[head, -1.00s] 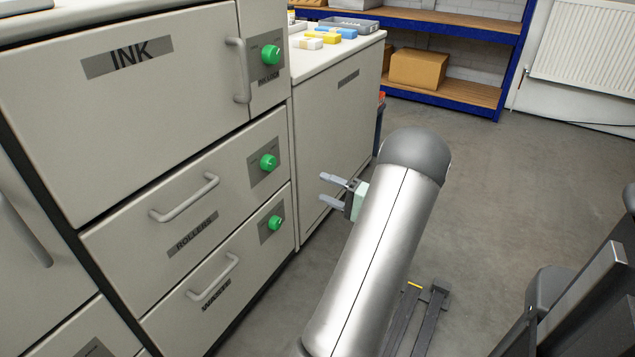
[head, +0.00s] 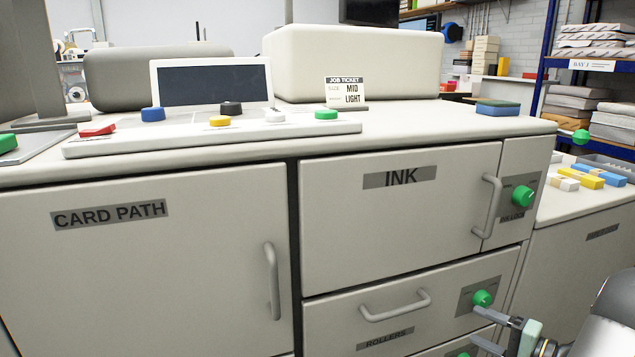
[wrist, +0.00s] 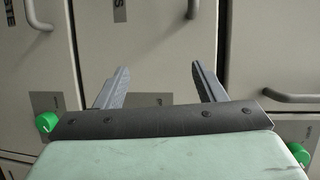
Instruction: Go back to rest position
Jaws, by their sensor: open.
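My gripper (head: 482,327) shows at the lower right of the head view, in front of the drawer marked ROLLERS (head: 405,305) and near its green knob (head: 482,298). Its two grey fingers are apart with nothing between them. In the wrist view my gripper (wrist: 160,85) is also open and empty, with the pale cabinet fronts behind it. I cannot tell the exact gap between the fingertips and the cabinet. My arm is partly cut off at the right edge of the head view.
The INK door (head: 400,215) and the CARD PATH door (head: 150,260) are shut, with protruding handles. On top are a control panel (head: 215,132) with coloured buttons, a screen (head: 212,83) and a job ticket (head: 345,92). A side counter (head: 590,205) with coloured blocks stands at the right.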

